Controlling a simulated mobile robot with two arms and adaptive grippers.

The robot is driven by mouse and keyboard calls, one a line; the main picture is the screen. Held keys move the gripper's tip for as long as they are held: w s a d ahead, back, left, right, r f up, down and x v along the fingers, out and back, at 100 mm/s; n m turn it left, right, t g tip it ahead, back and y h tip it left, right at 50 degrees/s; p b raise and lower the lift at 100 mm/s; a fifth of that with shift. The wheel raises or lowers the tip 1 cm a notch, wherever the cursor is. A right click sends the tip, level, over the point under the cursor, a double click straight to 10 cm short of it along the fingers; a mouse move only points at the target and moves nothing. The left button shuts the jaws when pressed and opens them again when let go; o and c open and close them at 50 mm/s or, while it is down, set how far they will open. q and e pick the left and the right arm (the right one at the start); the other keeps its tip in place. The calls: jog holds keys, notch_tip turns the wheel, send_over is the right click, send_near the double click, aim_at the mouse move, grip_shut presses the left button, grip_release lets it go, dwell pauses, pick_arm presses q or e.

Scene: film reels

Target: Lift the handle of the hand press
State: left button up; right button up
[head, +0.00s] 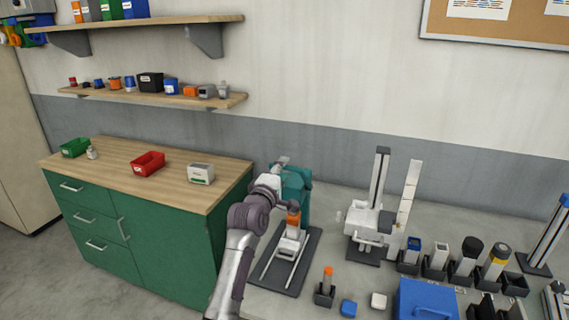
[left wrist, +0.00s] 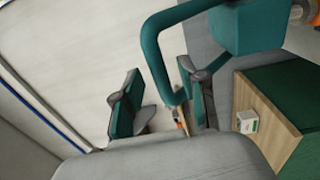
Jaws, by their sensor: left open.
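The teal hand press (head: 304,190) stands at the left end of the grey bench, on a dark base plate, with an orange part in front of its body. In the left wrist view a teal bent bar (left wrist: 158,62) joins a teal block at the upper right; I take it for part of the press, perhaps its handle. My left gripper (head: 282,180) is at the top of the press, partly covering it. In the wrist view the left gripper (left wrist: 165,105) is open, fingers spread, with the bar's lower end near the gap. Contact cannot be told. My right gripper is not seen.
The green cabinet (head: 150,240) stands left of the press, with a red bin (head: 148,163) on top. Right of the press are a grey upright stand (head: 378,205), several small holders and a blue box (head: 427,300). Shelves hang above the cabinet.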

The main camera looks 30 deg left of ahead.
pick_arm(q)
jog(key=shift+x, duration=0.95)
grip_shut()
